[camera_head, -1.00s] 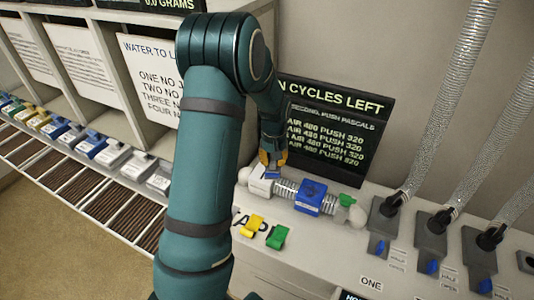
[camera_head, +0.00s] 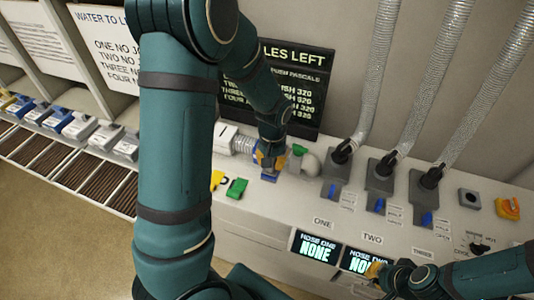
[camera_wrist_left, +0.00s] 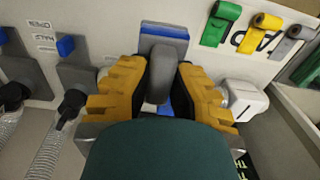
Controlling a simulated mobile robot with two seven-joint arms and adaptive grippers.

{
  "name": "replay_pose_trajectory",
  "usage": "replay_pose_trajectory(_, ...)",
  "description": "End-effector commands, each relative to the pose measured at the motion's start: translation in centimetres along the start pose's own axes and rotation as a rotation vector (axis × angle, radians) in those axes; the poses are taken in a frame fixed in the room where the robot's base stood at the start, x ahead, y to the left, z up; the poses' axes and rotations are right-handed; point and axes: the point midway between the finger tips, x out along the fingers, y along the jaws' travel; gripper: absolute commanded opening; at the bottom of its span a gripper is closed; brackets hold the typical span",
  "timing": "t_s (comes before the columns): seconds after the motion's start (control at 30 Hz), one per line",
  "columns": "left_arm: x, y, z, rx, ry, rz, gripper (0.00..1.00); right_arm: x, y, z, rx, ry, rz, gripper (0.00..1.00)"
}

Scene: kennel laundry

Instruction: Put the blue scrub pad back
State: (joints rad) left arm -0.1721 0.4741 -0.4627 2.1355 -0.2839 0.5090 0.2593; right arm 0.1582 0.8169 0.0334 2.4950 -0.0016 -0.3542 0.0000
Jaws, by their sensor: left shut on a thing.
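My left gripper (camera_head: 268,158) is down at the blue block on the console, beside the ribbed hose piece. In the left wrist view its yellow fingers (camera_wrist_left: 158,88) are shut on a grey, rounded upright piece. Blue shows beyond and below that piece; I take this for the blue scrub pad (camera_wrist_left: 165,36), which also shows under the fingers in the head view (camera_head: 265,175). The fingers hide much of it, so I cannot tell whether it rests on the console. My right gripper (camera_head: 378,270) is low at the front, near the hose displays; its finger opening is unclear.
Several hoses rise from grey sockets (camera_head: 338,165) farther right. A black sign (camera_head: 290,75) stands behind.

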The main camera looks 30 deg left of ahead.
Motion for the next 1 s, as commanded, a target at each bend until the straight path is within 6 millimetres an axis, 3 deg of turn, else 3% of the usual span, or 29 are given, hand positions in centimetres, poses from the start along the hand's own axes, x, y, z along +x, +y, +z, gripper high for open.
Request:
replay_pose_trajectory(0.6,0.1,0.4,0.3,0.017,0.002,0.002,0.0,0.1,0.0,0.0,0.0,0.0,0.0,0.0)
replay_pose_trajectory(1.0,2.0,0.4,0.3,0.017,0.001,0.002,0.0,1.5,0.6,0.2,0.002,0.001,0.001,0.0)
